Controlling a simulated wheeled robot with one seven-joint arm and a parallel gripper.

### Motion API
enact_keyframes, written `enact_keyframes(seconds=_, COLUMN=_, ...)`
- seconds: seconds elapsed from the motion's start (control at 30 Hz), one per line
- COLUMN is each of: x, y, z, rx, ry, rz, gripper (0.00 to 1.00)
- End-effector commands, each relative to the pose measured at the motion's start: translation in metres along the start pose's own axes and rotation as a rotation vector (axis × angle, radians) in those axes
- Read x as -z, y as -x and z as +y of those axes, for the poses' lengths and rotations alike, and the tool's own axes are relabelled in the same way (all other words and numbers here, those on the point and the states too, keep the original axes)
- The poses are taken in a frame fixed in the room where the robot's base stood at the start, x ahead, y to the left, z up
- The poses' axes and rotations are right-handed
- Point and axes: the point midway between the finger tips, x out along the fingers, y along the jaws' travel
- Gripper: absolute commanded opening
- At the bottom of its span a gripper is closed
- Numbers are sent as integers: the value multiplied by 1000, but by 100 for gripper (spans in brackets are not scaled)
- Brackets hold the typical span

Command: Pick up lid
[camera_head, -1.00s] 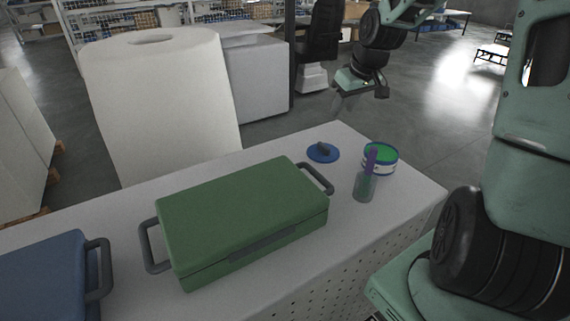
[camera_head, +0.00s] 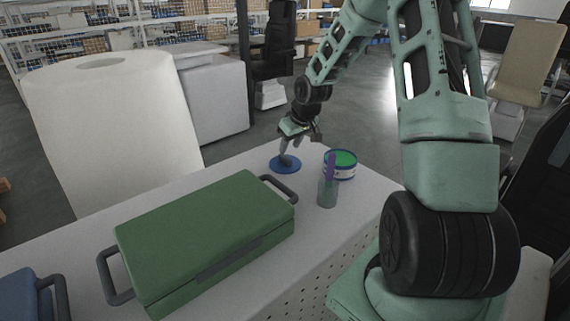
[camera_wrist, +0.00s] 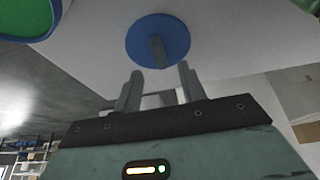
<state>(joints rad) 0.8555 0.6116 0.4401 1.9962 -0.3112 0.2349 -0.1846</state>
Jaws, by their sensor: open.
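The lid is a blue disc (camera_head: 285,165) with a dark upright handle, lying flat on the white table in the head view. It also shows in the wrist view, where the lid (camera_wrist: 158,40) is beyond my fingertips with its handle pointing toward them. My gripper (camera_head: 288,148) is open and empty just above the lid in the head view. In the wrist view the two fingers of my gripper (camera_wrist: 160,80) are apart, with the handle's end lined up between them. The head view does not show clearly whether the fingers touch the handle.
A blue-rimmed tin with a green top (camera_head: 341,164) and a glass jar with a purple item (camera_head: 328,188) stand right of the lid. A green case (camera_head: 205,240) with grey handles is left of it. A blue case (camera_head: 22,300) is at front left.

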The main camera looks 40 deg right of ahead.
Motion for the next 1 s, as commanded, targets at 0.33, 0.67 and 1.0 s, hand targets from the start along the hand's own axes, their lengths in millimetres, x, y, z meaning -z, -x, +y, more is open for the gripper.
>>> enact_keyframes(seconds=0.33, x=2, y=-43, z=0, rx=2, ry=1, rz=-2, gripper=41)
enact_keyframes(seconds=0.67, x=2, y=-53, z=1, rx=0, ry=0, rz=1, gripper=41)
enact_keyframes(seconds=1.0, x=2, y=-53, z=1, rx=0, ry=0, rz=1, gripper=0)
